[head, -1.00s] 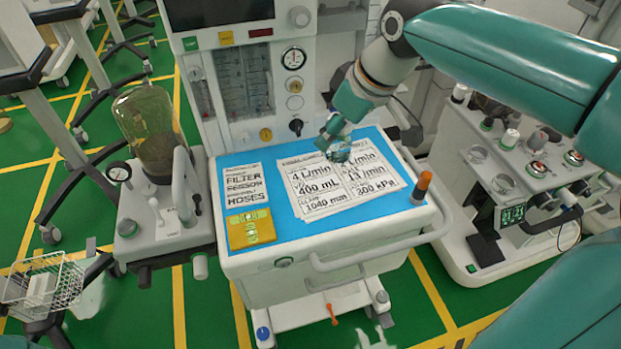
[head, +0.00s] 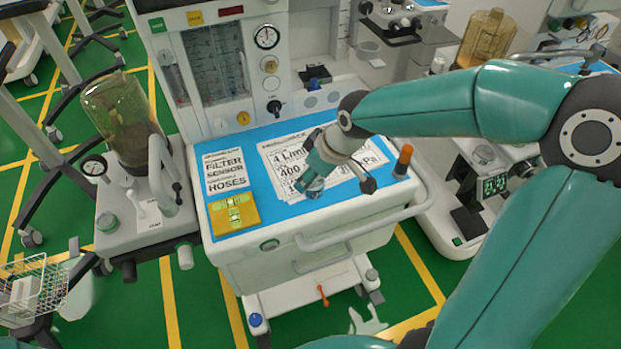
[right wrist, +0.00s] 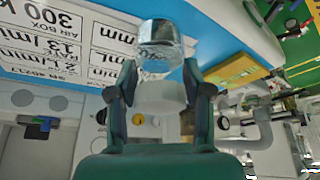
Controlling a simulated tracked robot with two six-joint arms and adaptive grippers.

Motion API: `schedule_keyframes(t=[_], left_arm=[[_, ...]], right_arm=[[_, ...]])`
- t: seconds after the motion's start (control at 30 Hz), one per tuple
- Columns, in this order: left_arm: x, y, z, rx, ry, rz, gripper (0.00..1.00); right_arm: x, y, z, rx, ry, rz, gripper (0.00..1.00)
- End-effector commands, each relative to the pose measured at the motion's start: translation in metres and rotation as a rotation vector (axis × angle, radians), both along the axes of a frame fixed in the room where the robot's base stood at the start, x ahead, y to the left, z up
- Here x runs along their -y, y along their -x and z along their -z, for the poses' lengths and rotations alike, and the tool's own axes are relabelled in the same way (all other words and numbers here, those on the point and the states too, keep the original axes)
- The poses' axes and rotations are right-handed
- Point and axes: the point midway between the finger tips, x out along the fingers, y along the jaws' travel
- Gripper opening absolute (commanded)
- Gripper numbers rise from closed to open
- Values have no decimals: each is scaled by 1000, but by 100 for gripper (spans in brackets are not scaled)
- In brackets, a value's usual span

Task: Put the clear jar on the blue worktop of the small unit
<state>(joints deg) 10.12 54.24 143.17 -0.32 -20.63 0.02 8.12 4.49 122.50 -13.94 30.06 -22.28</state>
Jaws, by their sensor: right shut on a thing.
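The clear jar (head: 312,188) is in my right gripper (head: 314,178), over the printed sheets on the blue worktop (head: 287,211) of the small unit. In the right wrist view the clear jar (right wrist: 160,42) shows its glass body towards the worktop, with a white lid (right wrist: 160,97) between the two fingers of my right gripper (right wrist: 160,78). The gripper is shut on it. I cannot tell whether the jar's base touches the sheets or hangs just above them. My left gripper is not in view.
A yellow pad (head: 233,214) lies at the worktop's front left corner. An orange-topped post (head: 403,161) stands at its right edge. A white handrail (head: 345,235) runs along the front. The blue strip between pad and sheets is bare.

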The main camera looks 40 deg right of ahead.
Motion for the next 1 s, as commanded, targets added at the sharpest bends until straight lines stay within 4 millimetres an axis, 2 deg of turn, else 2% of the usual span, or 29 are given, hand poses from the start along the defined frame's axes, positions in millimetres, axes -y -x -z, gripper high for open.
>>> schedule_keyframes(t=[0.07, 0.1, 0.33, 0.37, 0.5, 0.83, 1.0], left_arm=[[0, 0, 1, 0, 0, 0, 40], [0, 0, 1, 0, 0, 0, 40], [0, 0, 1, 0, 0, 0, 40], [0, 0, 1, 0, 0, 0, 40], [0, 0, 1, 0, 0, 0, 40], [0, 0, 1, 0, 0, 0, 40], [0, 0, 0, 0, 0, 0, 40]], right_arm=[[0, 0, 11, -2, 0, 0, 10], [0, 0, 14, -2, 0, 0, 5], [-1, 1, 17, -3, 0, -2, 5], [-1, 1, 18, -6, 0, -2, 53], [-1, 1, 17, -4, 0, -2, 75], [0, 0, 15, 0, 0, -1, 75], [2, 5, 1, 4, 0, 2, 75]])
